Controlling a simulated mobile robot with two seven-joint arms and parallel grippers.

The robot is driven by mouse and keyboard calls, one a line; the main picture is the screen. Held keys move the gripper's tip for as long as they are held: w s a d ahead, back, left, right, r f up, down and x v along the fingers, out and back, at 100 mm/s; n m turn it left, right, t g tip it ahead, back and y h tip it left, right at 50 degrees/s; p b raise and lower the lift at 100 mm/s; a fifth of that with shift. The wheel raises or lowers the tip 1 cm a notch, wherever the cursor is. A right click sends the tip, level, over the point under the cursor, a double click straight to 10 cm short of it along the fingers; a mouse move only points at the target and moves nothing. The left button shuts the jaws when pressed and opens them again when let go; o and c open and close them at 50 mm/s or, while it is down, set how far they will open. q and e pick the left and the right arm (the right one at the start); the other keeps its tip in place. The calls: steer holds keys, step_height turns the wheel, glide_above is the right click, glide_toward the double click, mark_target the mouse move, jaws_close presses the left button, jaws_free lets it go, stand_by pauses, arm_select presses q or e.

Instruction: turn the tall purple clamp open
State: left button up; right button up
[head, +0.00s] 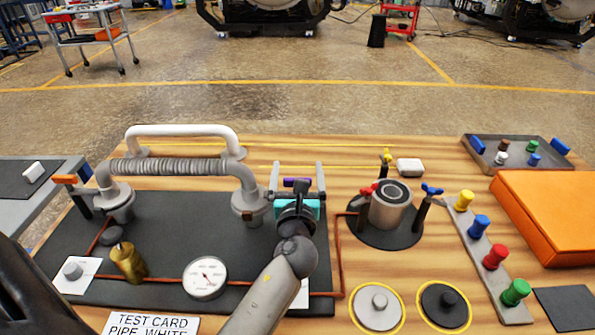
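The purple clamp (296,183) shows only as a short purple bar in the middle of the board, just beyond my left gripper's body. My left gripper (297,167) reaches in from the bottom of the head view. Its two pale fingers are wide apart, one to the left and one to the right of the purple bar. I see no finger touching the bar. The gripper's dark body and my wrist hide the clamp's lower part and its mount. A turquoise part (312,209) shows beside the gripper's body. My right gripper is not in view.
An orange-handled clamp (65,180) is farther left. A metal cylinder (390,208) with red, yellow and blue clamps stands on the right. A gauge (205,278) lies in front.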

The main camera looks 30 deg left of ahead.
arm_select(q)
jaws_close()
stand_by(0.6)
